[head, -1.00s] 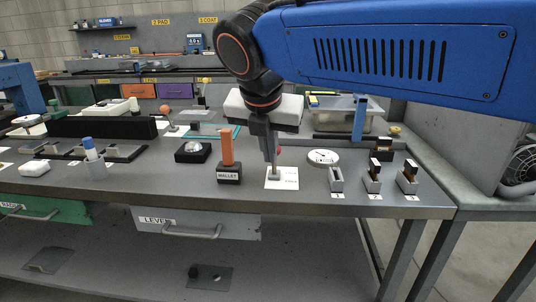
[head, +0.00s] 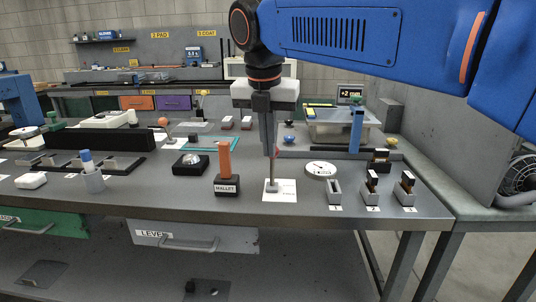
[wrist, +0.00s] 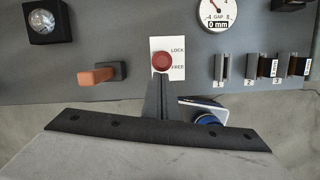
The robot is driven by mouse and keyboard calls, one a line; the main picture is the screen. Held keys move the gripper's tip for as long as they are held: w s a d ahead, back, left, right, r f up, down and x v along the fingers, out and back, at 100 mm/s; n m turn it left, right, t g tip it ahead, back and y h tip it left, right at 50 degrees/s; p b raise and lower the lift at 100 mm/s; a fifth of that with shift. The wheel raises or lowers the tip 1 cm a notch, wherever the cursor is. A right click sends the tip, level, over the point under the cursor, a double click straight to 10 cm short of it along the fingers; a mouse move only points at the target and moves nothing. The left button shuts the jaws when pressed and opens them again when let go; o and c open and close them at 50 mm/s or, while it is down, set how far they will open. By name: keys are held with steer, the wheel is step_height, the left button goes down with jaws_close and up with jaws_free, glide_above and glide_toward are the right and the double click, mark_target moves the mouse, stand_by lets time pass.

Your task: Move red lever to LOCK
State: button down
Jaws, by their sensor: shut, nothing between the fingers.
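The red lever's round knob (wrist: 163,61) shows in the wrist view over a white card (wrist: 176,45) marked LOCK at the far side and FREE at the near side. The knob appears between the two words, nearer FREE. In the head view, only a sliver of red (head: 276,152) shows behind my fingers; the grey post stands on the card (head: 286,191). My gripper (head: 269,154) points down at the lever, fingers shut and empty. In the wrist view, the fingertips (wrist: 160,77) are at the knob's near side; I cannot tell whether they touch.
An orange-handled mallet (head: 226,163) stands left of the card. A round gauge (head: 321,169) and several small slotted holders (head: 335,191) stand to the right. A dark box with a silver dome (head: 191,163) is further left. The bench's front edge is close to the card.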

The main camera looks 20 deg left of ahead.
steer(key=w, duration=0.2)
steer(key=w+a, duration=0.1)
steer(key=w, duration=0.1)
steer(key=shift+w+r, duration=0.1)
steer(key=shift+r, duration=0.05)
steer(key=shift+w+a+f, duration=0.1)
steer(key=shift+w+a, duration=0.05)
steer(key=shift+w, duration=0.5)
steer(key=shift+w+a+f, duration=0.1)
steer(key=shift+w+a, duration=0.05)
steer(key=shift+w, duration=0.45)
steer(key=shift+f, duration=0.1)
steer(key=s+r, duration=0.3)
steer(key=shift+s+a+r, duration=0.1)
steer(key=shift+r, duration=0.1)
steer(key=w+a+r, duration=0.1)
steer(key=w+r, duration=0.2)
steer(key=r, duration=0.5)
steer(key=shift+w+r, duration=0.3)
